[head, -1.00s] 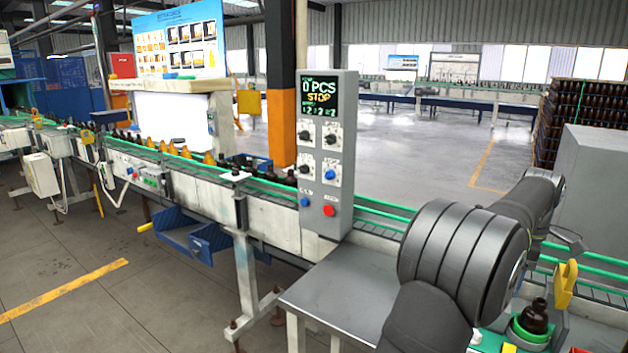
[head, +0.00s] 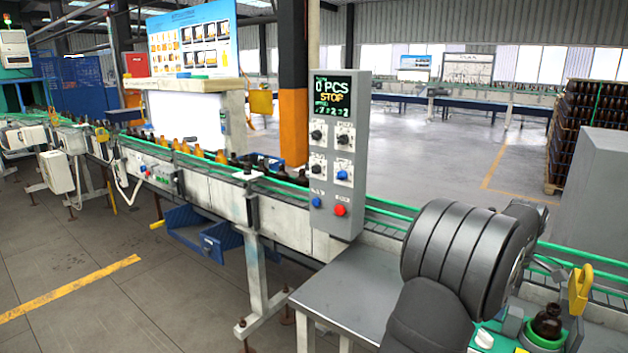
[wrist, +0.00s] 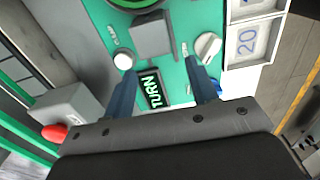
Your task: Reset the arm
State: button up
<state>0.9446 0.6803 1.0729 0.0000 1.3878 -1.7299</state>
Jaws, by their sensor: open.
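My gripper (wrist: 160,66) shows in the wrist view as two dark blue fingers, apart with nothing between them. It is over a green panel (wrist: 175,88) with a lit "TURN" display (wrist: 152,90) and knobs, one a white knob (wrist: 208,46). I cannot tell whether the fingertips touch the panel. In the head view my dark grey arm (head: 455,255) fills the lower right and reaches away. Its links hide the gripper there.
A dark bottle (head: 547,322) sits in a green holder at the lower right, beside a yellow part (head: 581,288). A grey control box (head: 336,155) reads "0 PCS STOP". A conveyor (head: 225,190) carries several bottles. A red button (wrist: 54,133) is left of the fingers.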

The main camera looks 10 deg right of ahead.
notch_tip(320, 180, up, 18)
jog(key=shift+s+d+f, duration=0.1)
jog(key=shift+f, duration=1.1)
jog(key=shift+s+d+f, duration=0.1)
jog(key=shift+f, duration=1.05)
jog(key=shift+o, duration=0.2)
jog(key=o, duration=0.3)
jog(key=shift+d+r, duration=0.1)
jog(key=shift+r, duration=0.1)
jog(key=o, duration=0.7)
jog(key=r, duration=0.1)
jog(key=s+d+r, duration=0.2)
jog(key=r, duration=0.1)
notch_tip(320, 180, down, 10)
jog(key=shift+s+d+r, duration=0.15)
jog(key=shift+s+r, duration=0.05)
notch_tip(320, 180, up, 10)
